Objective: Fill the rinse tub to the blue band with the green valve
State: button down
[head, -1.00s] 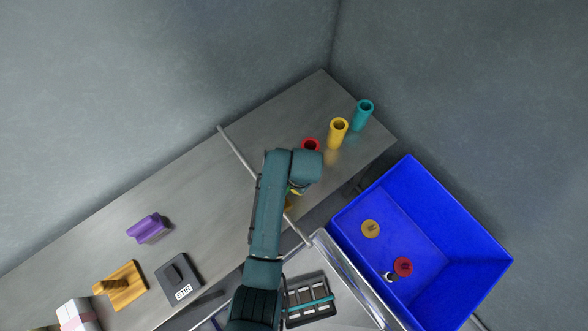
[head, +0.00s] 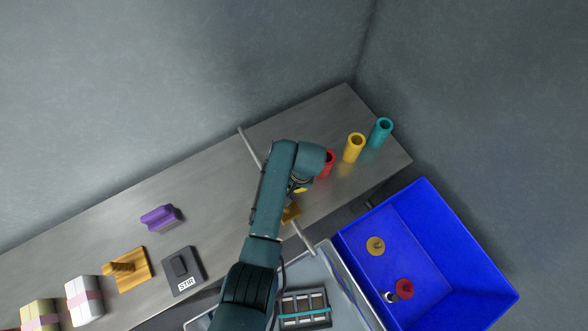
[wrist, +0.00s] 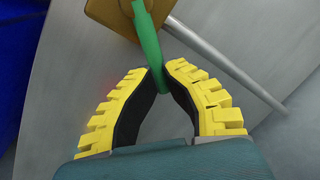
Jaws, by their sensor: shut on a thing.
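The green valve handle (wrist: 146,38) shows in the wrist view, attached to a brass valve body (wrist: 122,14). My gripper (wrist: 160,74) has its yellow, black-padded fingers closed on the handle's free end. In the head view the brass body (head: 290,213) sits on a grey pipe (head: 250,147), and my gripper (head: 302,187) is just above it, partly hidden by my arm. The pipe's lower end reaches over a pale grey tub (head: 345,285), which looks like the rinse tub. My arm hides part of it. I cannot make out a blue band or a water level.
A blue bin (head: 470,235) with small round pieces stands at the right. Red (head: 327,163), yellow (head: 354,147) and teal (head: 380,131) cylinders stand on the metal table (head: 225,195). A purple block (head: 160,217), wooden block (head: 127,268) and STIR block (head: 182,268) lie left.

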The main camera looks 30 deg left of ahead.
jog(key=shift+s+f, duration=0.15)
jog(key=shift+f, duration=0.1)
jog(key=c, duration=1.1)
grip_release()
jog(key=shift+r, duration=0.1)
jog(key=shift+o, duration=0.2)
jog(key=shift+r, duration=0.1)
jog(key=shift+w+r, duration=0.2)
jog(key=shift+r, duration=0.15)
notch_tip(320, 180, up, 11)
jog(key=d, duration=0.2)
jog(key=shift+w, duration=0.4)
